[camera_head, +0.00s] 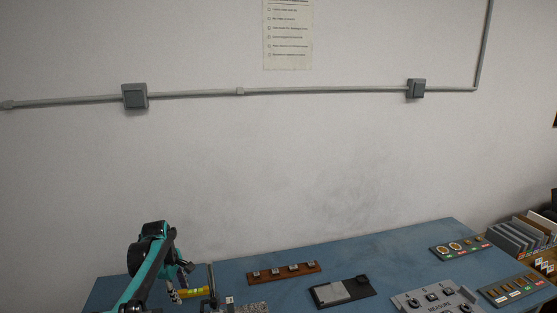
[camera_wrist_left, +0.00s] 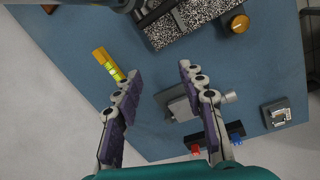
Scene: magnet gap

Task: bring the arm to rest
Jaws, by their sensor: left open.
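My left gripper (camera_wrist_left: 159,72) is open in the left wrist view. Its two fingers are apart above the blue table (camera_wrist_left: 75,45), with nothing held between them. In the head view my left arm comes in at the lower left, and the left gripper (camera_head: 181,280) is small and partly hidden by the arm. A yellow bar with a green part (camera_wrist_left: 109,66) lies on the table beside the left fingertip in the wrist view. It also shows in the head view, right by the gripper. My right gripper is in neither view.
A grey block device (camera_wrist_left: 182,104) lies on the table, partly behind the right finger. A speckled block (camera_wrist_left: 190,18) and an orange knob (camera_wrist_left: 239,24) are at the top. In the head view a brown strip (camera_head: 284,273), a black-and-grey plate (camera_head: 341,291) and control panels (camera_head: 436,299) stand rightward.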

